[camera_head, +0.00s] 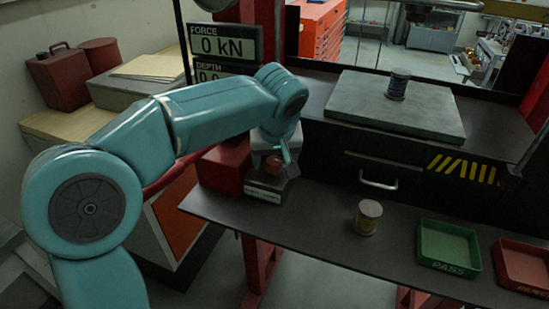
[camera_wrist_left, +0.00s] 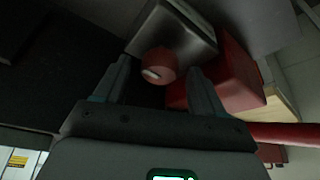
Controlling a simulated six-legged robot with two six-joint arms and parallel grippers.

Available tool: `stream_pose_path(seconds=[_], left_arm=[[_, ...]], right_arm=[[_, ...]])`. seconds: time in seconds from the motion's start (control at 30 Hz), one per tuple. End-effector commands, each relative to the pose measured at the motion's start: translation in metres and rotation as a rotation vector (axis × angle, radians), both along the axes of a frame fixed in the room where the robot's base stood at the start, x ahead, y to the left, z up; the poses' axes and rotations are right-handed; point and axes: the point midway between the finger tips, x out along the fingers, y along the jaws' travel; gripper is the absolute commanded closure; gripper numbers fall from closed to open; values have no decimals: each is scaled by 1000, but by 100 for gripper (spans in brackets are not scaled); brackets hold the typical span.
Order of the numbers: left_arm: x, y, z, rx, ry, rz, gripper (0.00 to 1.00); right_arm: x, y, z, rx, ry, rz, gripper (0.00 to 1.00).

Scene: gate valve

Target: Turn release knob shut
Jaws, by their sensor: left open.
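The release knob is a round red knob with a pale bar mark on its face. It shows in the left wrist view (camera_wrist_left: 158,66) on a metal box (camera_wrist_left: 178,32), and in the head view (camera_head: 273,166) low on the left of the bench, partly hidden by my gripper. My left gripper (camera_head: 280,153) is over the knob. In the left wrist view its two fingers (camera_wrist_left: 160,68) are spread, one on each side of the knob, with gaps visible on both sides. I cannot tell how deep the tips reach. My right gripper is in neither view.
A red block (camera_head: 224,168) stands close beside the knob's box. A small can (camera_head: 367,217), a green tray (camera_head: 449,246) and a red tray (camera_head: 522,264) sit to the right on the dark shelf. A grey plate (camera_head: 395,112) bears a dark cylinder (camera_head: 398,84). The shelf between knob and can is clear.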

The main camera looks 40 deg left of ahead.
Motion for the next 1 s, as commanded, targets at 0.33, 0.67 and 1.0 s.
stream_pose_path(seconds=[0.33, 0.67, 1.0], left_arm=[[2, 1, -2, 1, -1, 0, 43], [2, 1, -2, 1, -1, -5, 86], [1, 2, -2, 0, 0, -139, 86]], right_arm=[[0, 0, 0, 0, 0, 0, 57], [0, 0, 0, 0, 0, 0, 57], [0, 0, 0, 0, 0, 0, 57]])
